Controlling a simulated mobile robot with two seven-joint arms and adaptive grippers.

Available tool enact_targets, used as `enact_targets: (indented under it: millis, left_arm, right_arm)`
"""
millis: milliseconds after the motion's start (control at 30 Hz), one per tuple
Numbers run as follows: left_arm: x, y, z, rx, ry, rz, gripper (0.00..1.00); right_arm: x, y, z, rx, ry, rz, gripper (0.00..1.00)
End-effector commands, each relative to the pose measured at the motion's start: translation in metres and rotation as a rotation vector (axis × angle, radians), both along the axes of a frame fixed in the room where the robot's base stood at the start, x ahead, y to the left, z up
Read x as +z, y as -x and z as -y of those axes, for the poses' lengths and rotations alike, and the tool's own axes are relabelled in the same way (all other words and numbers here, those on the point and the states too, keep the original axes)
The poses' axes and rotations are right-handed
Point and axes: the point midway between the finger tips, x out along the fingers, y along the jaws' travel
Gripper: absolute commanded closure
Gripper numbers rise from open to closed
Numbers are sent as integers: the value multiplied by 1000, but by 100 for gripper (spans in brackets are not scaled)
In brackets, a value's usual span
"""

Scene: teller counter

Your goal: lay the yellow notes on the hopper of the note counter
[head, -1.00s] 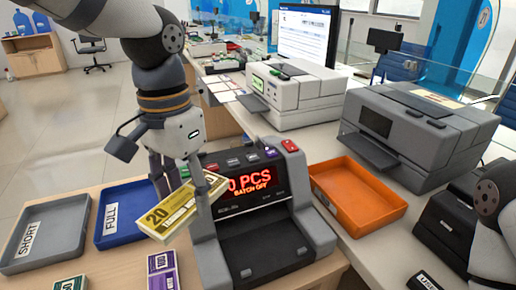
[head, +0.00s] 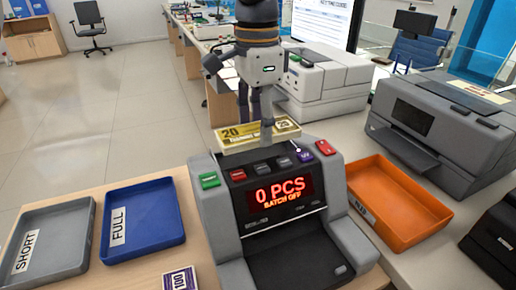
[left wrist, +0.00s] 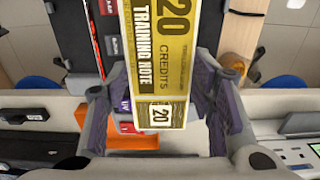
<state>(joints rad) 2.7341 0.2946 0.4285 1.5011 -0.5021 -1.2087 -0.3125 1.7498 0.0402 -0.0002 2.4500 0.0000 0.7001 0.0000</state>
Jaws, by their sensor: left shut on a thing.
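The yellow notes (head: 256,134), a banded stack marked 20, are held by my left gripper (head: 256,125) at the upper back of the note counter (head: 225,215). In the left wrist view the notes (left wrist: 158,60) lie between the two fingers (left wrist: 163,105). In the head view they appear just behind the counter's button row; I cannot tell whether they touch it. The counter's display reads 0 PCS, BATCH OFF. The hopper is not clearly visible behind the notes. My right gripper is not in view.
A blue FULL tray (head: 165,247) and a grey SHORT tray (head: 75,268) lie to the left. An orange tray (head: 432,233) lies right of the counter. A purple 100 stack (head: 180,279) is at the front. Grey machines (head: 440,125) stand at the right.

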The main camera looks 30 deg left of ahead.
Motion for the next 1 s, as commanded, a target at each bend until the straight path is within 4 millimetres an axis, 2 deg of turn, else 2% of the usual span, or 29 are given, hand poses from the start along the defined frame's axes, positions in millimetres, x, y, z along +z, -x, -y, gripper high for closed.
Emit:
enact_targets:
  millis: [33, 100, 367, 533, 900, 933, 1000]
  left_arm:
    - [-22, -6, -4, -1, 2, -22, 78]
    - [-35, -16, -11, -1, 2, -18, 78]
    - [-53, -31, -23, -1, 0, -8, 78]
    - [-83, -34, -26, -3, 0, -8, 78]
    - [-89, -34, -25, -2, -1, -2, 78]
    - [-88, -34, -25, -2, -1, -2, 44]
    - [-88, -34, -25, -2, 0, -3, 31]
  right_arm:
    - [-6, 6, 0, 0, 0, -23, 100]
    - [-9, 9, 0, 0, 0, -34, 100]
    - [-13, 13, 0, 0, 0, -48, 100]
    - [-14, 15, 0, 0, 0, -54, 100]
    - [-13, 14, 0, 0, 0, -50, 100]
    - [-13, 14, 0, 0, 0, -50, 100]
    - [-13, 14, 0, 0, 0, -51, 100]
